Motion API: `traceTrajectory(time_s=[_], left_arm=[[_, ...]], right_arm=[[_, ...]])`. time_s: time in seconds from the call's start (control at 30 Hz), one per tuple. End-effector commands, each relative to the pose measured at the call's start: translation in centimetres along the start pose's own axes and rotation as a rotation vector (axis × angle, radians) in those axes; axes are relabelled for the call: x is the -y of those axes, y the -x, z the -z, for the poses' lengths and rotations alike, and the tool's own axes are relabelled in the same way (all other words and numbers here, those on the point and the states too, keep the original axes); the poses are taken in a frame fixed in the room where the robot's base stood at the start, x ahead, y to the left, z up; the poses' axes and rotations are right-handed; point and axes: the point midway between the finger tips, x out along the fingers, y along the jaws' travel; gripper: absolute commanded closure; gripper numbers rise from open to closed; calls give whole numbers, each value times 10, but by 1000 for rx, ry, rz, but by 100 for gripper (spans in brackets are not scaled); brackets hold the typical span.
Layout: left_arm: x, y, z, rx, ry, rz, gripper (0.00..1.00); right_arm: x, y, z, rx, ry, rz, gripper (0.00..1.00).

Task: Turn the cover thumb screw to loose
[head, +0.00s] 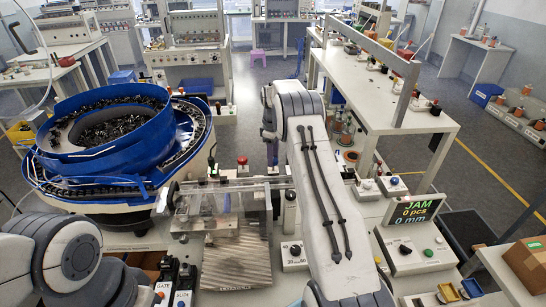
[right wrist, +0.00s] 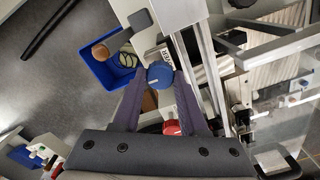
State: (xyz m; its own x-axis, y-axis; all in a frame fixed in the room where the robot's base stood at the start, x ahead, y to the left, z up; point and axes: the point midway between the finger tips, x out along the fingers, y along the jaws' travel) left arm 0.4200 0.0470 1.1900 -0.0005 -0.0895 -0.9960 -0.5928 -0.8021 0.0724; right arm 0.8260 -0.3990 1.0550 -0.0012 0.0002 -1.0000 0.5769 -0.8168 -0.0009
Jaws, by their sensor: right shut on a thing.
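My right gripper (right wrist: 159,80) is shut on a round blue knob (right wrist: 159,73) with a white mark line, which looks like the cover thumb screw. The two purple fingers grip its sides at their tips. In the head view my right gripper (head: 268,128) shows only in part, beside my right arm, and the blue knob is hidden there. A clear cover (head: 232,185) lies across the feeder track in front of the bowl; clear panels (right wrist: 288,95) also show at the right of the wrist view. My left arm is at the lower left; its gripper is not seen.
The blue bowl feeder (head: 105,135) stands at the left. A display (head: 411,215) reading JAM, 0 pcs and 0 mm stands at the right. A red knob (right wrist: 172,128) sits between my right fingers' bases in the picture. A blue bin (right wrist: 112,70) is left of them.

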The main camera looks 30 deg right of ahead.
Motion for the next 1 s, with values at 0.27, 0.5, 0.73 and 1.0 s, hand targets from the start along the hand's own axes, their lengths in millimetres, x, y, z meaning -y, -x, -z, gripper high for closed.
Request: traceTrajectory(time_s=[0.27, 0.5, 0.73, 1.0], left_arm=[[0, 0, 0, 0, 0, 0, 100], [0, 0, 0, 0, 0, 0, 100], [0, 0, 0, 0, 0, 0, 100], [0, 0, 0, 0, 0, 0, 100]], right_arm=[[-1, 3, 2, -6, 47, -4, 100], [-1, 3, 2, -6, 52, -5, 100], [-1, 3, 2, -5, 51, -4, 28], [0, 1, 1, -2, 50, -2, 28]])
